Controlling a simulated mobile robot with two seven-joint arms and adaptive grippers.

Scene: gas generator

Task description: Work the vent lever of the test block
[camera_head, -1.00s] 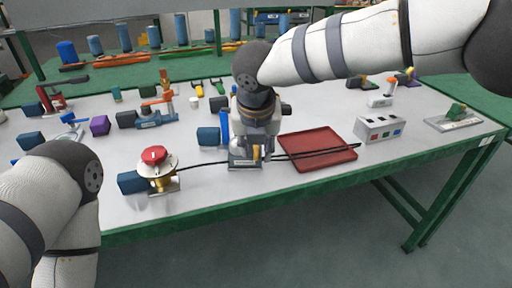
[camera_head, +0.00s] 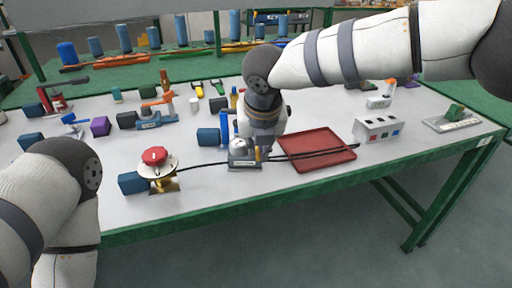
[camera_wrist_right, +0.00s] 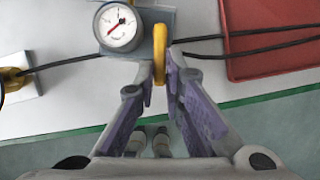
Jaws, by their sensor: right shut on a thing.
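In the right wrist view, the block (camera_wrist_right: 157,18) carries a round white gauge (camera_wrist_right: 117,27) with a red needle. Its yellow vent lever (camera_wrist_right: 160,50) points toward my wrist. My right gripper (camera_wrist_right: 160,76) is shut on the lever, with one finger on each side. In the head view, the right gripper (camera_head: 262,150) is small and partly hidden by my wrist, at the block's right side. My left arm is at the lower left, and its gripper is out of view.
A red tray (camera_head: 317,165) lies right of the block with black hoses across it. A brass valve with a red knob (camera_head: 154,155) stands to the left, joined by a black hose. A switch box (camera_head: 377,130) is farther right. The green table edge runs close in front.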

